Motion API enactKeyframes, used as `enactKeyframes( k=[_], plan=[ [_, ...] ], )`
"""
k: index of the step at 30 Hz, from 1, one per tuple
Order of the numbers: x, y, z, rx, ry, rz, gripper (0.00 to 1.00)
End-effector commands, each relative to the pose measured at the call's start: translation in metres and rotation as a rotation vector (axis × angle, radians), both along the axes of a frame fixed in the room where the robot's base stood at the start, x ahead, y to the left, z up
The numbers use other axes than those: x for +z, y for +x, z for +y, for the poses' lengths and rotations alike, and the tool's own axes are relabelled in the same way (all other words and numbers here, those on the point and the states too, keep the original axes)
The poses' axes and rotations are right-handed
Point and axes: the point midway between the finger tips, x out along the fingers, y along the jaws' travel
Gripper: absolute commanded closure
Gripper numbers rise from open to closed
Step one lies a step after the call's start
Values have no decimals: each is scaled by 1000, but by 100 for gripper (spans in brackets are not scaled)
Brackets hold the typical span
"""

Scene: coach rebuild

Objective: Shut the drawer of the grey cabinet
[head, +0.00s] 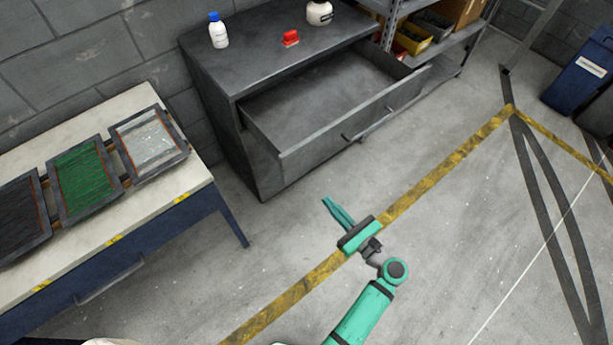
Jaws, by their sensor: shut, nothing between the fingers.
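The grey cabinet (218,128) stands against the block wall at the upper middle of the head view. Its drawer (325,144) is pulled well out, and the inside that shows is empty.
A white bottle (218,34), a red object (290,38) and a cream jar (319,12) stand on the cabinet top. A bench (201,178) with several trays is at left. Shelving (455,62) is right of the cabinet. A blue bin (577,82) stands far right. Floor between is clear.

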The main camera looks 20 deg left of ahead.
Motion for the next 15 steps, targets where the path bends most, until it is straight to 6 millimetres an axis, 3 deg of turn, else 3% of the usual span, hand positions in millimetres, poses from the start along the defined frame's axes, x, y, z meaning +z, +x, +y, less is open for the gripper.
enactKeyframes(
  k=[5,15],
  plan=[
    [4,8,10,10,16,2,100],
    [3,44,59,8,13,1,100]
  ],
)
